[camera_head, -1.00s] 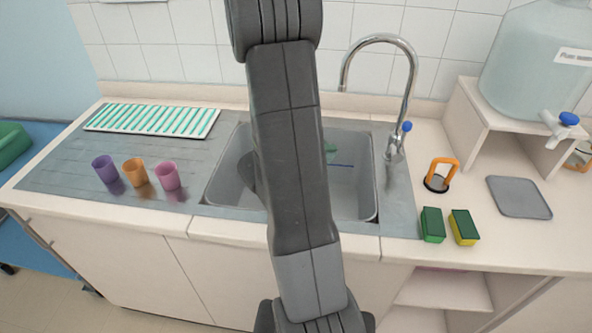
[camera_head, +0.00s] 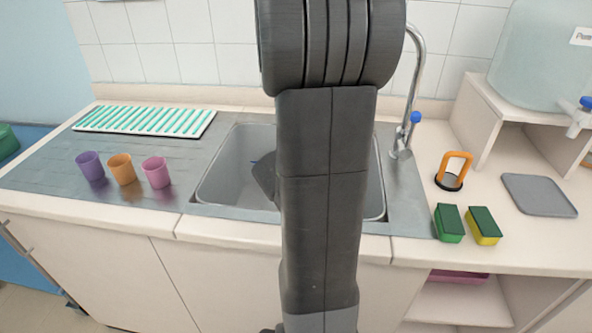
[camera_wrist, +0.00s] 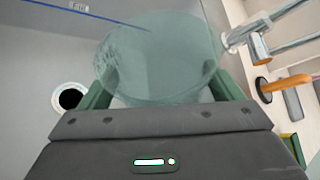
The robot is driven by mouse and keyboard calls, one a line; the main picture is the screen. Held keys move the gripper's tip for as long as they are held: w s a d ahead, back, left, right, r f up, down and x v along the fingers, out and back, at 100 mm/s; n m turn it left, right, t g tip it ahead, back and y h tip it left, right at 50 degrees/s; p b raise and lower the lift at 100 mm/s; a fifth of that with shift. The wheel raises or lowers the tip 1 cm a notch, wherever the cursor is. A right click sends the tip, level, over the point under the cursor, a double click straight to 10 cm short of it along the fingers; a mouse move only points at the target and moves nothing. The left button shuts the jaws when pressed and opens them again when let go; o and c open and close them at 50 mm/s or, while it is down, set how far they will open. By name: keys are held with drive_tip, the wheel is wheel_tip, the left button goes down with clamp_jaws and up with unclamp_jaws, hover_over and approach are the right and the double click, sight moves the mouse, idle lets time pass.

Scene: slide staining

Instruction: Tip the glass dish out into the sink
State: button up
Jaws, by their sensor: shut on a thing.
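The glass dish (camera_wrist: 155,55) is a round, translucent greenish vessel in the wrist view. My gripper (camera_wrist: 160,88) is shut on it, with a green finger at each side. Its disc-like face fills the upper middle of the view, tilted relative to the camera. I cannot tell whether anything is in it. The grey sink (camera_head: 228,180) is in the middle of the head view, partly hidden by my arm. The sink's round drain hole (camera_wrist: 70,98) shows left of the dish in the wrist view. My arm hides the gripper and dish in the head view.
Purple (camera_head: 90,166), orange (camera_head: 122,169) and pink (camera_head: 156,172) cups stand left of the sink, before a striped rack (camera_head: 145,119). The tap (camera_head: 412,90) rises behind the sink's right side. Two sponges (camera_head: 449,223) and an orange-handled item (camera_head: 453,170) are at right.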

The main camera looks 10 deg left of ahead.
drive_tip(key=shift+d+f+b, duration=0.1)
drive_tip(key=shift+f+b, duration=0.3)
drive_tip(key=shift+b, duration=0.4)
drive_tip(key=shift+s+d+r+m+t+y+b, duration=0.15)
drive_tip(key=shift+s+d+m+t+y+b, duration=0.45)
drive_tip(key=shift+b, duration=2.15)
drive_tip(key=shift+s+d+r+m+t+y+b, duration=0.2)
drive_tip(key=shift+d+m+y+b, duration=0.7)
drive_tip(key=shift+b, duration=1.8)
drive_tip(key=shift+s+d+r+m+t+y+b, duration=0.1)
drive_tip(key=shift+s+d+m+t+y+b, duration=0.65)
drive_tip(key=shift+b, duration=2)
drive_tip(key=shift+w+d+g+h, duration=0.25)
drive_tip(key=shift+w+d, duration=0.05)
drive_tip(key=shift+w, duration=0.05)
